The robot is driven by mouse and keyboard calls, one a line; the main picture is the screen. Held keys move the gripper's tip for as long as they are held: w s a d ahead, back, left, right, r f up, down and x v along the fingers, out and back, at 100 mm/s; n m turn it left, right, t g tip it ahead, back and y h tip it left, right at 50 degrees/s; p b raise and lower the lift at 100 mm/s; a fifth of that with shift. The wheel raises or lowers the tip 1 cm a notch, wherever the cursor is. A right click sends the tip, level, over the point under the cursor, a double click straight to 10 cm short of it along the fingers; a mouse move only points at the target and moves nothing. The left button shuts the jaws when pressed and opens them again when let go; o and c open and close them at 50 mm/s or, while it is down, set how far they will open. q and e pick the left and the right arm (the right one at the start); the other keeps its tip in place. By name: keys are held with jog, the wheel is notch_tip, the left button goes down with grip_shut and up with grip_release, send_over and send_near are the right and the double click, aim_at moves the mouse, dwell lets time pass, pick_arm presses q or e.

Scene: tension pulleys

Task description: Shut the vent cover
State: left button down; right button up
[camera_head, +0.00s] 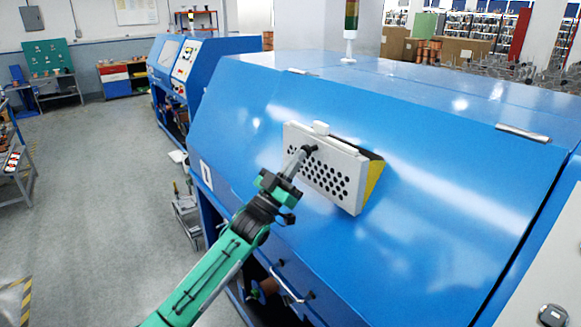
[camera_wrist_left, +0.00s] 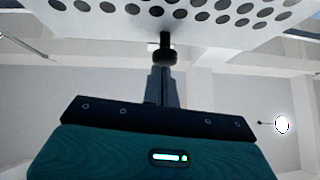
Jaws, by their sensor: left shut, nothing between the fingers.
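The vent cover (camera_head: 333,174) is a white plate with dark round holes on the sloped blue machine hood. It stands tilted away from the hood, with a dark gap and a yellow side wall (camera_head: 374,186) showing at its right. A dark round knob (camera_head: 309,149) sits on the cover's face at its left part. My left gripper (camera_head: 303,153) is shut, with its fingertips at the knob; I cannot tell whether they touch it. In the left wrist view the perforated cover (camera_wrist_left: 190,14) fills the top, and the knob (camera_wrist_left: 165,56) is right at the fingertips. My right gripper is not in view.
The blue machine hood (camera_head: 450,190) surrounds the cover, with metal hinges along its upper edge. A signal tower (camera_head: 350,25) stands on top. A handle (camera_head: 287,287) is on the machine's lower front. Grey floor (camera_head: 90,190) is open at the left.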

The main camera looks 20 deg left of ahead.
aim_at(318, 142)
pick_arm(q)
jog(key=shift+w+d+r, duration=0.3)
jog(key=shift+w+r, duration=0.1)
jog(key=shift+w, duration=0.1)
jog(key=shift+w+d+r, duration=0.4)
jog(key=shift+w+d, duration=0.15)
jog(key=shift+w, duration=0.15)
jog(key=shift+w+d+r, duration=0.25)
jog(key=shift+w+r, duration=0.1)
jog(key=shift+w, duration=0.05)
jog(key=shift+w+d+r+g+y, duration=0.25)
jog(key=shift+w+d+g, duration=0.25)
jog(key=shift+g, duration=0.4)
jog(key=shift+w+d+r, duration=0.1)
jog(key=shift+w+d, duration=0.4)
jog(key=shift+w, duration=0.25)
jog(key=shift+r, duration=0.1)
